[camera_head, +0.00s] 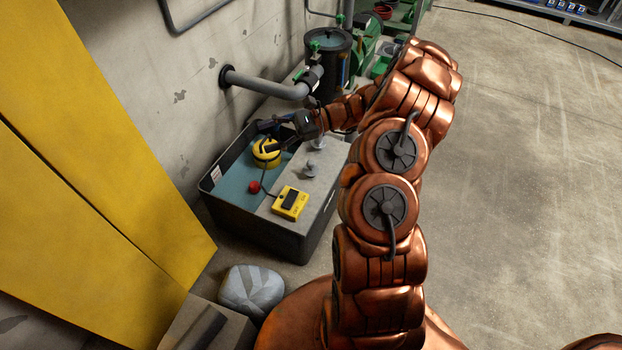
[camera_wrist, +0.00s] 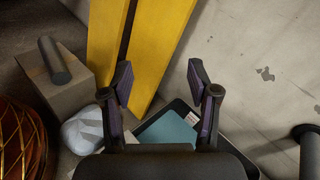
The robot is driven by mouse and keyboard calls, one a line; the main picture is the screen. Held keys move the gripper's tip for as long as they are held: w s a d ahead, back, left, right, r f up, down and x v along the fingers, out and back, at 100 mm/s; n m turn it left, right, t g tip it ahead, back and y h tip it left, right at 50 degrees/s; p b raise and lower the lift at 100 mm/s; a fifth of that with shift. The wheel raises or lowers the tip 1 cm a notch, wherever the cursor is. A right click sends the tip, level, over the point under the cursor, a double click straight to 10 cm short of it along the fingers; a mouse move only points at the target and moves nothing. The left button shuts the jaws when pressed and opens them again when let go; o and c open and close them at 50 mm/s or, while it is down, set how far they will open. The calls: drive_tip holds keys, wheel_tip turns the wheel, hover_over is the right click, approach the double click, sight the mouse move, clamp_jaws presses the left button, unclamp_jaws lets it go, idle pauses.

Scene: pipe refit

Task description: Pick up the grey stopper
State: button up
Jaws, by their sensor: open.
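Two small grey knob-shaped pieces stand on the pale ledge of the tub in the head view, a nearer one (camera_head: 310,171) and a farther one (camera_head: 319,143). A dark grey cylinder (camera_wrist: 55,60) lies on a block in the wrist view, and part of it shows at the bottom of the head view (camera_head: 206,328). I cannot tell for certain which is the grey stopper. My gripper (camera_head: 268,137) is above the tub, left of the knob-shaped pieces. In the wrist view my gripper (camera_wrist: 158,78) has its fingers apart with nothing between them.
The dark tub (camera_head: 260,229) holds teal water (camera_head: 232,187), a yellow round device (camera_head: 265,158), a red ball (camera_head: 254,187) and a yellow box (camera_head: 290,203) on its ledge. A grey pipe (camera_head: 265,86) leaves the wall. Yellow panels (camera_head: 110,130) stand left.

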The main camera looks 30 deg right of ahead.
sight(311, 165)
drive_tip(key=d+f+m+t+h+b, duration=0.1)
drive_tip(key=d+f+m+t+b, duration=0.2)
drive_tip(key=d+f, duration=0.3)
drive_tip(key=s+d+f+m+t+h+b, duration=0.1)
drive_tip(key=d+f+m+t+h+b, duration=0.1)
drive_tip(key=d+f, duration=0.5)
drive_tip(key=d+f+m+t+h+b, duration=0.1)
drive_tip(key=d+f+m+t+b, duration=0.2)
drive_tip(key=f, duration=0.9)
drive_tip(key=shift+s+d+f+m+t+b, duration=0.15)
drive_tip(key=shift+d+m, duration=0.2)
drive_tip(key=shift+d, duration=0.35)
drive_tip(key=shift+s+d+f+m+t+b, duration=0.1)
drive_tip(key=shift+d+m, duration=0.2)
drive_tip(key=shift+d, duration=0.35)
drive_tip(key=shift+s+d+f+m+t+b, duration=0.15)
drive_tip(key=shift+d+m, duration=0.2)
drive_tip(key=shift+d, duration=0.35)
drive_tip(key=shift+w, duration=0.15)
drive_tip(key=shift+w+a, duration=0.2)
drive_tip(key=shift+w, duration=0.05)
drive_tip(key=shift+b+x, duration=1.8)
drive_tip(key=shift+x, duration=1.6)
drive_tip(key=shift+s, duration=0.1)
clamp_jaws()
